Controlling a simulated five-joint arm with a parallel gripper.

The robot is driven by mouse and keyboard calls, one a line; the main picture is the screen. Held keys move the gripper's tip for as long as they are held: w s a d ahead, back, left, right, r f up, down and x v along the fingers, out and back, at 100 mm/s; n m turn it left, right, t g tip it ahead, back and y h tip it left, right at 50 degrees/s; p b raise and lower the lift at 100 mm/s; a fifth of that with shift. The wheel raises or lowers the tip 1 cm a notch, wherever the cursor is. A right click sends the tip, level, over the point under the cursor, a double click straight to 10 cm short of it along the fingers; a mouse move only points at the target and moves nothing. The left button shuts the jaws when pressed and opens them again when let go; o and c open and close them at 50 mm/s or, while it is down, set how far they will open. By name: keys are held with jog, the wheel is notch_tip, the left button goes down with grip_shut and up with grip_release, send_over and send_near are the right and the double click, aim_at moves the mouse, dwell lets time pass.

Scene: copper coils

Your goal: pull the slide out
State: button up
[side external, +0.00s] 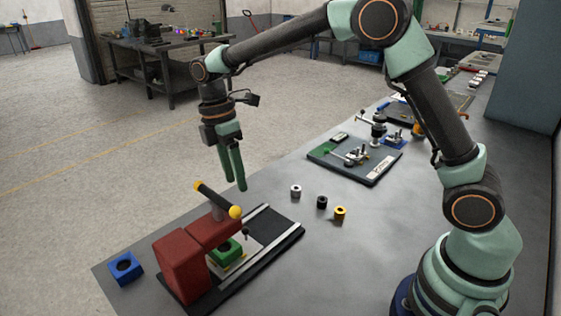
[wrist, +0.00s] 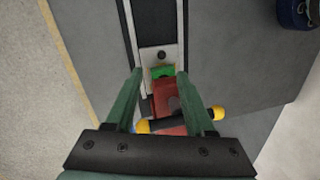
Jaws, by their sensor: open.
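The slide is a pale plate (side external: 254,243) on a dark base with light rails, partly under the red press (side external: 182,266). A small dark knob (side external: 246,231) stands on it, and a green block (side external: 229,250) sits on it under the press head. In the wrist view the slide plate (wrist: 149,58), its knob (wrist: 162,55) and the green block (wrist: 162,71) show beyond my fingertips. My gripper (side external: 237,183) is open and empty, pointing down, above and apart from the press and slide. In the wrist view its fingers (wrist: 160,73) are spread. The press hides part of the slide.
A black lever with yellow ends (side external: 217,199) rises over the press, near below my fingers. A blue block (side external: 125,268) lies left of the press. Small cylinders (side external: 321,202) and a dark fixture board (side external: 372,177) lie beyond. The rails' far end is clear.

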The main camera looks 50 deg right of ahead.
jog(key=f, duration=0.4)
jog(key=s+f, duration=0.1)
jog(key=f, duration=0.2)
jog(key=s+f, duration=0.1)
jog(key=f, duration=0.3)
jog(key=shift+s+a+f, duration=0.15)
jog(key=shift+a+f, duration=0.1)
jog(key=shift+f, duration=0.1)
grip_shut()
jog(key=shift+w, duration=0.2)
dwell(0.8)
